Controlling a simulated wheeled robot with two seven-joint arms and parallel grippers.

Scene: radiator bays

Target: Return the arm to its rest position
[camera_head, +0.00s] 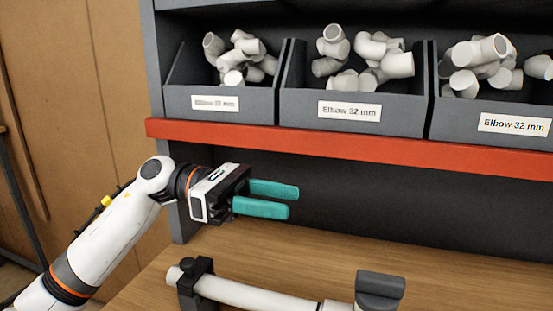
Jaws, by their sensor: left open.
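My left arm (105,240) comes in from the lower left, white with orange rings. Its gripper (292,201) has two teal fingers that stand apart with nothing between them. It points right, above the wooden bench and below the red shelf edge. My right gripper does not show.
Grey bins (222,104) labelled "Elbow 32 mm" hold white pipe elbows (370,55) on a shelf with a red front edge (330,146). Below, a white pipe (250,296) rests in a black clamp (196,283) on the bench (150,285). A grey block (380,285) stands to its right.

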